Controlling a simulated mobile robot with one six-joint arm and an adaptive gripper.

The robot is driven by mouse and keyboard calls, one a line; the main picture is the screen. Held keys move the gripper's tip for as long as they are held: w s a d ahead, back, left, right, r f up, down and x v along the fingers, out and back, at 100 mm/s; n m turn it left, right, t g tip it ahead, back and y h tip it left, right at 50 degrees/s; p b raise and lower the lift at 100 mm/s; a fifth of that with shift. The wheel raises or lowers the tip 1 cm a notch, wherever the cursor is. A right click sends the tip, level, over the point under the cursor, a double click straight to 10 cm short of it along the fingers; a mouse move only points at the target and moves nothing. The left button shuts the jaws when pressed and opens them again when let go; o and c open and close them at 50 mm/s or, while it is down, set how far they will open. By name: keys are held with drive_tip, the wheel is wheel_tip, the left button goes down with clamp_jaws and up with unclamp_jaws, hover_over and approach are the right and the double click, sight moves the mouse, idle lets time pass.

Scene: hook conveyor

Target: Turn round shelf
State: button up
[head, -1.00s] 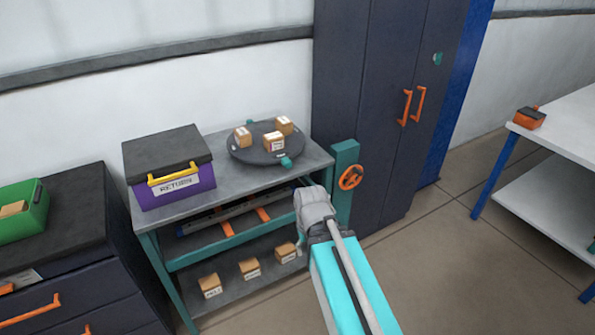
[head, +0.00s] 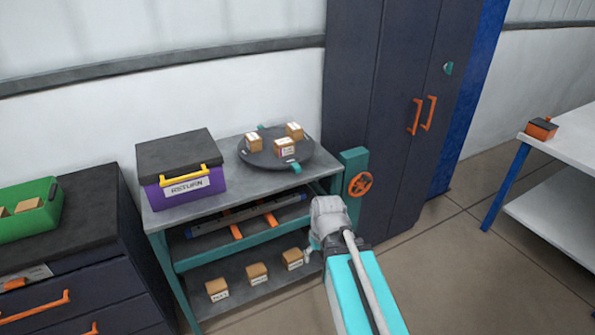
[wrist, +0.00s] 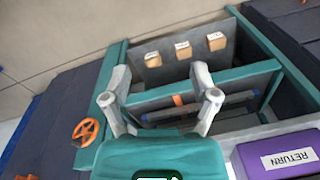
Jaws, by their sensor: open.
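The round shelf (head: 275,162) is a dark turntable on top of the grey workbench (head: 218,222). It carries three small cardboard boxes (head: 285,147) and has teal tabs (head: 294,166) at its rim. My gripper (head: 310,246) is in front of the bench's right end, lower than the turntable and apart from it. In the wrist view my gripper (wrist: 163,92) has its two fingers spread with nothing between them, facing the bench's lower shelves. The turntable is not in the wrist view.
A purple RETURN box (head: 182,178) stands left of the turntable; it also shows in the wrist view (wrist: 283,160). An orange handwheel (head: 360,185) on a teal post is at the bench's right. Small boxes (head: 257,273) sit on the lower shelf. A dark cabinet (head: 385,110) stands behind.

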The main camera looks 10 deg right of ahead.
drive_tip(key=w+a+f+n+t+y+b, duration=0.3)
drive_tip(key=w+a+y+b, duration=0.15)
drive_tip(key=w, duration=0.45)
drive_tip(key=t+b, duration=1.4)
approach(299, 170)
drive_tip(key=s, duration=0.2)
drive_tip(key=shift+w+d+r, duration=0.1)
drive_tip(key=shift+d, duration=0.25)
drive_tip(key=shift+w, duration=0.1)
drive_tip(key=x, duration=1.3)
drive_tip(key=shift+w+a, duration=0.25)
clamp_jaws()
